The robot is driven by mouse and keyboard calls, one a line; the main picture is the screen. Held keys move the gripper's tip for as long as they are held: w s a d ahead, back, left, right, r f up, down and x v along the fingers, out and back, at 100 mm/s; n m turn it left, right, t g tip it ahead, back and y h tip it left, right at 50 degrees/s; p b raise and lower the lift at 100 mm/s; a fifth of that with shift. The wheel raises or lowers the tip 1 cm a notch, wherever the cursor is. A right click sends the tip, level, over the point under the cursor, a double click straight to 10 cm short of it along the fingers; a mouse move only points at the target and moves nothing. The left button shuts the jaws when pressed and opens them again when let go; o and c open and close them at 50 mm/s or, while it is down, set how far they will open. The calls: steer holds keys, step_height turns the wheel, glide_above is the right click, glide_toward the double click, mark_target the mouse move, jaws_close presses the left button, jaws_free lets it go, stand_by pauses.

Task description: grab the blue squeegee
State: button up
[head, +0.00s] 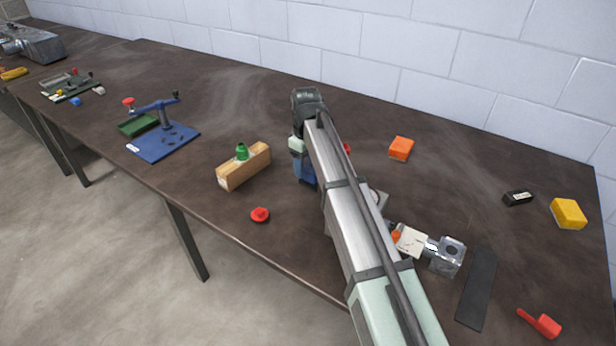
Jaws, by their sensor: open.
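My arm reaches from the lower right over the middle of the table and ends in a downward-pointing wrist. My gripper (304,174) is at its lower end, partly hidden by my own arm; the jaws are open, but the fingertips are not clear. Dark blue shows there, and I cannot tell whether it is part of the gripper or a blue object beside it. No blue squeegee can be clearly made out. A red tool with a handle and a wide head (540,323) lies at the lower right.
A wooden block (245,167) with a green knob and a red knob (260,215) lie left of the gripper. Orange (401,148) and yellow (568,213) blocks lie right. A metal fixture (445,256) and dark strip (477,289) are nearer. A blue-based press (163,141) stands left.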

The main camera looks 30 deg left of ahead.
mark_target(308, 178)
steer(key=shift+w+d+f, duration=0.1)
steer(key=shift+d+f, duration=0.05)
steer(key=shift+f, duration=1.2)
steer(key=shift+w+d+f, duration=0.1)
steer(key=shift+f, duration=1.25)
jaws_close()
